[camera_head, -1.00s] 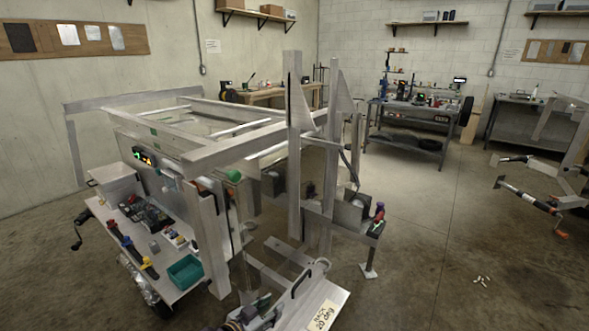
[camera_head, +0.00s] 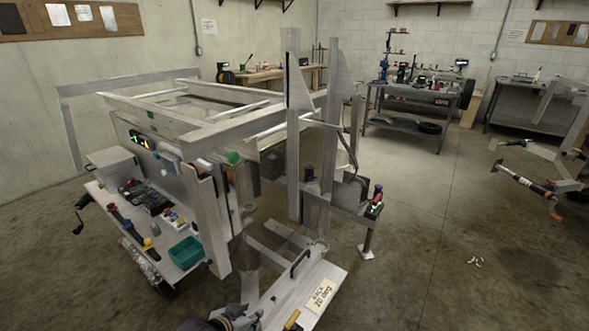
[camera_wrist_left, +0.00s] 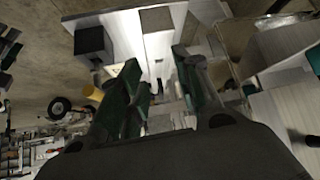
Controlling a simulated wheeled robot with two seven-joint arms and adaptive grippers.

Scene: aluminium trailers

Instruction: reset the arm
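My left gripper (camera_head: 238,317) shows only in part at the bottom edge of the head view, beside a white panel labelled 20 deg (camera_head: 305,296). In the left wrist view my left gripper (camera_wrist_left: 156,78) has its two green-padded fingers spread apart. I see nothing held between them; pale metal surfaces lie beyond. A dark block (camera_wrist_left: 93,40) and a yellow piece (camera_wrist_left: 93,92) lie to the left of the fingers.
An aluminium trailer frame (camera_head: 205,135) fills the middle left of the head view. Its side shelf carries a teal bin (camera_head: 186,252) and small parts. A workbench (camera_head: 408,129) stands at the back. Open concrete floor (camera_head: 430,225) lies to the right.

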